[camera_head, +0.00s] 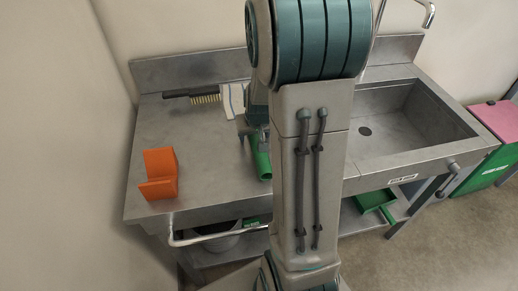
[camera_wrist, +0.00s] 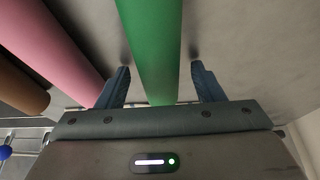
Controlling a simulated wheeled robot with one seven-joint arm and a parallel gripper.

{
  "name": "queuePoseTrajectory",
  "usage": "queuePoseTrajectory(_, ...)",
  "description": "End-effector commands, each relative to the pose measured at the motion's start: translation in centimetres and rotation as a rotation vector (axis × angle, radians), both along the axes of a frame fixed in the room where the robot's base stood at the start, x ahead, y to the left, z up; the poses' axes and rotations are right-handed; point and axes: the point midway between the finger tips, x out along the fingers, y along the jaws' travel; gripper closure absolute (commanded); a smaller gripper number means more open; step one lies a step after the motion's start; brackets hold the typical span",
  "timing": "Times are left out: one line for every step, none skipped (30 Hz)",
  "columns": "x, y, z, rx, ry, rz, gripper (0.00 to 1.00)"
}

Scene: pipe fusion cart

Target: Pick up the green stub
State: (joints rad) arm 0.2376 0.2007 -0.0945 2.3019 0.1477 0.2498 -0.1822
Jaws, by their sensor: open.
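The green stub (camera_wrist: 152,45) is a smooth green cylinder running from the top of the wrist view down between my fingers. My gripper (camera_wrist: 160,75) is open, with one blue-grey finger on each side of the stub and a visible gap on both sides. In the head view the green stub (camera_head: 262,162) lies on the steel worktop, partly hidden by my arm. My gripper is mostly hidden there.
In the wrist view a pink cylinder (camera_wrist: 52,45) lies close to the left finger, with a brown cylinder (camera_wrist: 20,88) beyond it. In the head view an orange holder (camera_head: 160,177), a brush (camera_head: 205,97) and a striped cloth (camera_head: 234,99) rest on the worktop (camera_head: 205,140). A sink basin (camera_head: 395,120) is at right.

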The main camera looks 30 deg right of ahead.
Motion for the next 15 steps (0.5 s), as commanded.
queuePoseTrajectory(0.00,0.00,0.02,0.000,0.000,0.000,0.39)
queuePoseTrajectory(0.01,0.00,0.03,0.000,0.000,0.000,0.39)
queuePoseTrajectory(0.01,0.00,0.04,0.000,0.000,0.000,0.39)
queuePoseTrajectory(0.00,0.00,0.03,0.000,0.000,0.000,0.39)
queuePoseTrajectory(0.00,0.00,0.03,0.000,0.000,0.000,0.42)
queuePoseTrajectory(0.00,0.00,0.02,0.000,0.000,0.000,0.53)
queuePoseTrajectory(0.00,0.00,0.02,0.000,0.000,0.000,0.61)
queuePoseTrajectory(0.00,0.00,0.02,0.000,0.000,0.000,0.69)
queuePoseTrajectory(0.00,0.00,0.02,0.000,0.000,0.000,0.80)
queuePoseTrajectory(0.00,0.00,0.02,0.000,0.000,0.000,0.89)
queuePoseTrajectory(0.00,0.00,0.02,0.000,0.000,0.000,0.88)
queuePoseTrajectory(0.01,0.00,0.04,0.000,0.000,0.000,0.92)
queuePoseTrajectory(0.01,0.00,0.04,0.000,0.000,0.000,0.92)
queuePoseTrajectory(0.01,0.00,0.04,0.000,0.000,0.000,0.92)
queuePoseTrajectory(0.01,0.00,0.04,0.000,0.000,0.000,0.92)
